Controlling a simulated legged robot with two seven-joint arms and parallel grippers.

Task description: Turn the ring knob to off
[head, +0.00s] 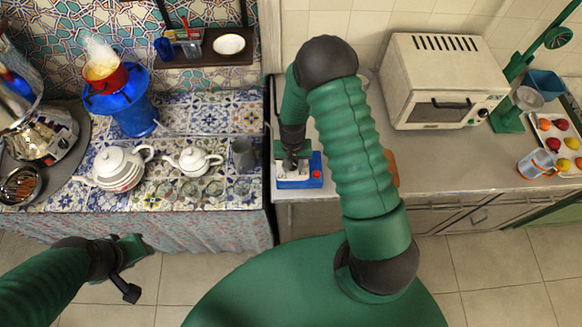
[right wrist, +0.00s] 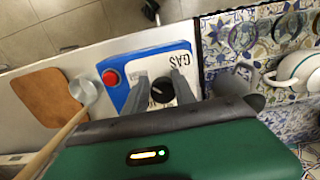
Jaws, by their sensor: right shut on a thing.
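A blue and white box marked GAS (head: 298,183) sits at the left end of the grey counter; it also shows in the right wrist view (right wrist: 128,72). In the head view my right gripper (head: 291,161) largely hides the knob. My left gripper (head: 130,268) hangs over the floor in front of the tiled table, apart from everything; its finger gap is unclear.
A brown board (right wrist: 47,95) and a metal ladle-like utensil (right wrist: 84,90) lie beside the box. The tiled table (head: 170,200) to the left holds teapots (head: 118,168), glasses and a blue samovar (head: 122,105). A white oven (head: 440,80) stands at the back right.

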